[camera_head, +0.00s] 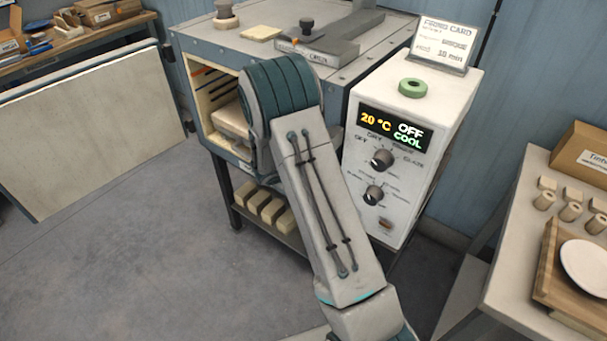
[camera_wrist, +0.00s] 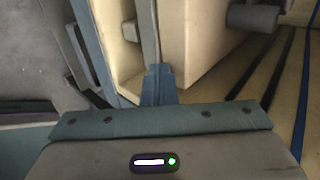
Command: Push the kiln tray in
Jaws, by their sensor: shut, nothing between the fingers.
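The kiln (camera_head: 345,40) stands with its front opening uncovered. The pale kiln tray (camera_head: 232,125) shows in part inside the opening, and my arm hides its right side. In the wrist view, my gripper (camera_wrist: 158,72) is shut and empty, pointing into the pale interior. A cream block-like surface (camera_wrist: 196,42), which may be the tray or something on it, lies just ahead and to the right of the fingertips. I cannot tell whether they touch. In the head view, my gripper is hidden behind my arm.
The kiln door (camera_head: 95,130) is swung wide open at the left. The white control box (camera_head: 405,165) reads 20 °C, OFF, COOL. Pale blocks (camera_head: 265,208) sit on a shelf below. A side table (camera_head: 510,245) stands at the right. The left floor is clear.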

